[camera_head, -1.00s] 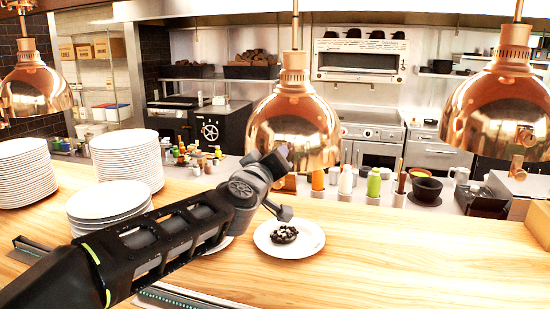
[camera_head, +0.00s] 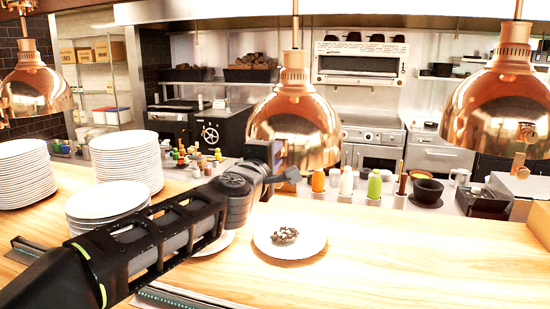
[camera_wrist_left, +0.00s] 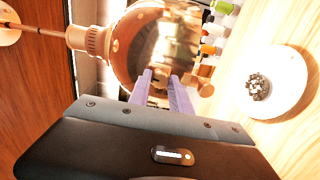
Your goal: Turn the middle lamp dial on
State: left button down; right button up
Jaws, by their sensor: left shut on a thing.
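The middle copper lamp (camera_head: 297,128) hangs over the counter. Its dial is hidden behind my left gripper (camera_head: 282,166) in the head view. In the left wrist view the lamp (camera_wrist_left: 150,45) lies sideways, and a small copper piece, its dial (camera_wrist_left: 199,84), shows beside the fingertips. My left gripper (camera_wrist_left: 160,84) is at the lamp's lower rim, its two fingers close around part of the dial; the exact contact is hard to see. The counter and plate below look brightly lit. My right gripper is not in view.
A white plate with dark food (camera_head: 288,240) sits below the lamp. Plate stacks (camera_head: 127,160) stand at left. Other copper lamps hang at left (camera_head: 36,92) and right (camera_head: 497,105). Bottles (camera_head: 346,181) line the back edge. The counter's right front (camera_head: 430,265) is clear.

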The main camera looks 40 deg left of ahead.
pick_arm(q)
jog(key=shift+n, duration=0.9)
jog(key=c, duration=1.2)
grip_release()
jog(key=shift+s, duration=0.15)
jog(key=p+v, duration=0.1)
jog(key=v, duration=0.6)
jog(key=shift+s+d+f, duration=0.1)
jog(key=shift+s, duration=0.15)
